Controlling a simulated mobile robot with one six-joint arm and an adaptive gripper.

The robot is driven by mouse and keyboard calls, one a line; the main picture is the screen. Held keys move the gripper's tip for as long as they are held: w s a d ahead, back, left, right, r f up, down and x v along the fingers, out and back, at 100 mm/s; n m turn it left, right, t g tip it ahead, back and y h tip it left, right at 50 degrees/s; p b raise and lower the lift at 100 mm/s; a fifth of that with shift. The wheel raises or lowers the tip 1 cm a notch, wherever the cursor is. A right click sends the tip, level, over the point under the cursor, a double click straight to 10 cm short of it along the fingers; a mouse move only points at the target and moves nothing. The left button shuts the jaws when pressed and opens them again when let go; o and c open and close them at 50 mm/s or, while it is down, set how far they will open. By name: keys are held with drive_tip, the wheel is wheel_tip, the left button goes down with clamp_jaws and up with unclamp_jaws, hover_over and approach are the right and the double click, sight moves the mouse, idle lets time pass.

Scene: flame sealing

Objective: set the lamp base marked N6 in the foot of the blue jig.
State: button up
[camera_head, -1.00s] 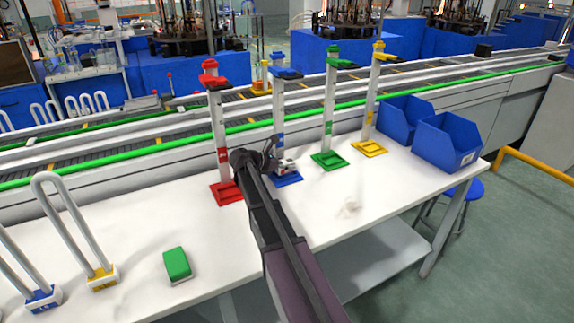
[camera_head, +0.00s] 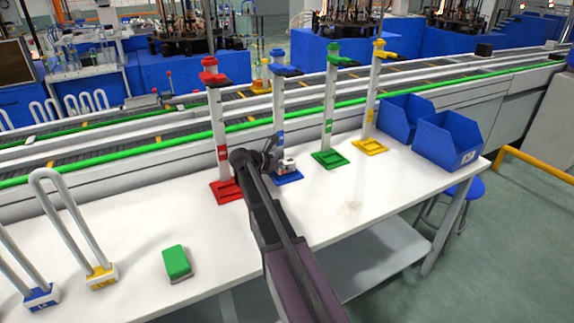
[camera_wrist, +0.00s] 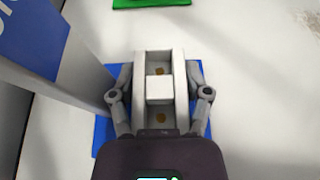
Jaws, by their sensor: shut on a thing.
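The blue jig (camera_head: 279,112) stands upright on the white table, second from left in the row. Its flat blue foot (camera_head: 290,179) shows partly below my gripper, and the foot also shows in the wrist view (camera_wrist: 104,137) on both sides of the held part. My gripper (camera_wrist: 160,88) is shut on a pale lamp base (camera_wrist: 160,60) with two brown spots, one finger on each side. The base (camera_head: 287,165) is over the blue foot, close beside the post. I cannot tell whether it touches the foot, and its N6 mark is not readable.
A red jig (camera_head: 219,140) stands left of my arm; a green jig (camera_head: 329,115) and a yellow jig (camera_head: 372,100) stand right. Blue bins (camera_head: 447,141) are at the right end. A green block (camera_head: 176,262) and U-shaped tubes in bases (camera_head: 102,277) are at left. The front middle is clear.

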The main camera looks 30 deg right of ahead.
drive_tip(key=shift+f+b, duration=0.45)
drive_tip(key=shift+f, duration=0.1)
idle(0.4)
drive_tip(key=o, duration=1.3)
drive_tip(key=shift+w+r, duration=0.1)
drive_tip(key=shift+r, duration=0.1)
